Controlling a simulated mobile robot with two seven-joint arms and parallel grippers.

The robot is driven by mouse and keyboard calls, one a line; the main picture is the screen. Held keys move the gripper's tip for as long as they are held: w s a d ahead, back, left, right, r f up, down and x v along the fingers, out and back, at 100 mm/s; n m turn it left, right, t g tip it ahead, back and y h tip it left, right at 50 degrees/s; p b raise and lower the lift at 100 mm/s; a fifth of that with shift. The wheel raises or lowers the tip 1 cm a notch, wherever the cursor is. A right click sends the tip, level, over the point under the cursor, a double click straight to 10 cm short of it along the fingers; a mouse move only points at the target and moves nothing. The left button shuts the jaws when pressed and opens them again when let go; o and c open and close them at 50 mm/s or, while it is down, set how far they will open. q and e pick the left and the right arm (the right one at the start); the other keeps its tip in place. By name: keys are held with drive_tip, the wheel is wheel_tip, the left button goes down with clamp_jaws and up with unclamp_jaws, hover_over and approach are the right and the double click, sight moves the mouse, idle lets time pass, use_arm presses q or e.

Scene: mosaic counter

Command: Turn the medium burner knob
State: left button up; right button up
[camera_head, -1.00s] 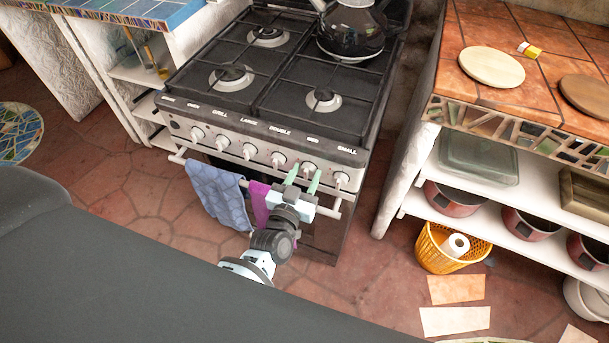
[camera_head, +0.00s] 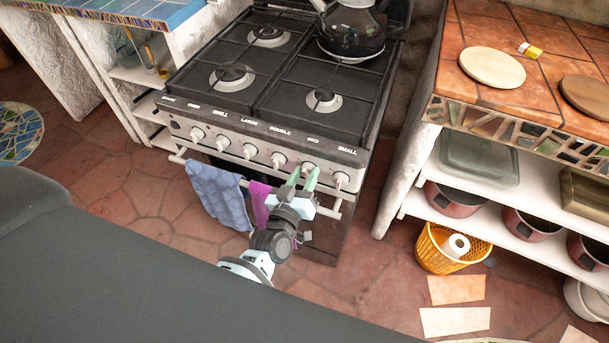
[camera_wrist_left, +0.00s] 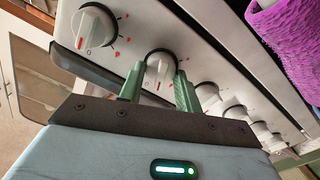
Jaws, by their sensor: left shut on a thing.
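The medium burner knob (camera_head: 309,168) is on the stove's front panel, under a label that reads like MED and second from the right end. My left gripper (camera_head: 303,177) reaches up to it from below with green fingers shut on it. In the left wrist view the white knob (camera_wrist_left: 160,68) sits between the two green fingertips, with red marks on the panel around it. The small burner knob (camera_head: 341,179) is just to the right in the head view and shows free in the wrist view (camera_wrist_left: 93,27). My right gripper is not in view.
The oven handle bar (camera_head: 338,214) runs below the knobs, with a blue towel (camera_head: 217,190) and a purple cloth (camera_head: 259,200) on it, close to my left gripper. A black kettle (camera_head: 352,30) stands on the back right burner. The double burner knob (camera_head: 278,160) is to the left.

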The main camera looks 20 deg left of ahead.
use_arm(q)
drive_tip(key=shift+f+n+b, duration=0.15)
drive_tip(key=shift+n+b, duration=0.25)
drive_tip(key=shift+n, duration=3.2)
drive_tip(key=o, duration=0.9)
drive_tip(key=shift+o, duration=0.2)
drive_tip(key=s, duration=0.8)
drive_tip(key=shift+a, duration=0.2)
drive_tip(key=shift+w, duration=0.1)
clamp_jaws()
